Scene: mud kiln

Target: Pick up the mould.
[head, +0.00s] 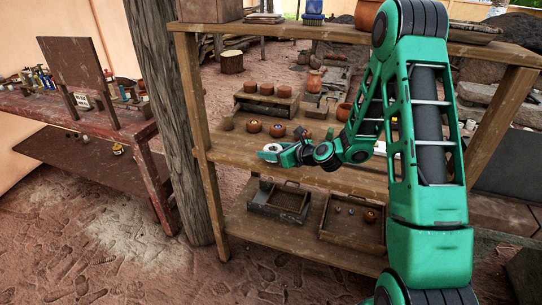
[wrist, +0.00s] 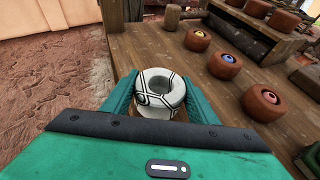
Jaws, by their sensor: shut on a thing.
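The mould (wrist: 160,92) is a white, rounded ring with black line markings and a round hole in its top. In the wrist view it sits between the two green fingers of my gripper (wrist: 158,76), which are shut on its sides. In the head view the white mould (head: 271,149) shows at the tip of my gripper (head: 281,153), over the front part of the wooden shelf. The mould looks about upright. Its lower part is hidden by my gripper, and I cannot tell whether it touches the shelf.
A lower board holds two trays, and a wooden post (head: 170,110) stands left.

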